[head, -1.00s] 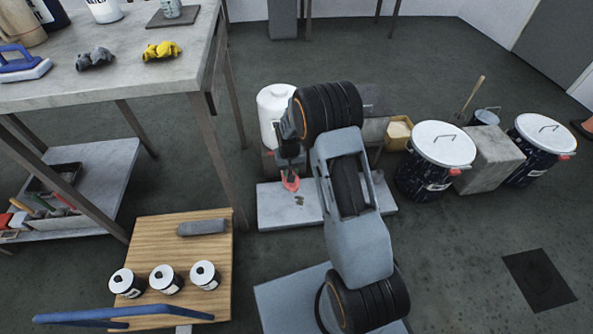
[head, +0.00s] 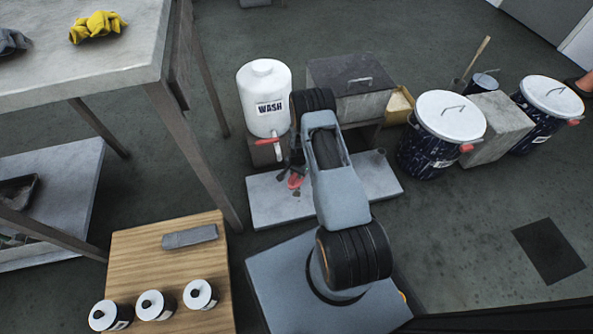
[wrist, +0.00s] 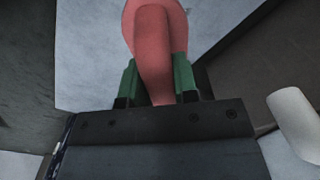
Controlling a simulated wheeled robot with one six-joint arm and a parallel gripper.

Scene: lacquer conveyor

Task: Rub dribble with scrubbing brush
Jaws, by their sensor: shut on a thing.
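My gripper (head: 295,172) is shut on the red scrubbing brush (head: 294,182), low over the pale slab (head: 348,190). In the wrist view my green fingertips (wrist: 157,82) stand on both sides of the brush's red handle (wrist: 155,45). The brush's bristles are hidden, and I cannot tell whether it touches the slab. A small dark dribble (head: 297,194) shows on the slab close by the brush, partly hidden by it.
Two dark drums (head: 432,150) stand right. A wooden board (head: 140,245) with three small tins lies left, below the worktable (head: 110,55).

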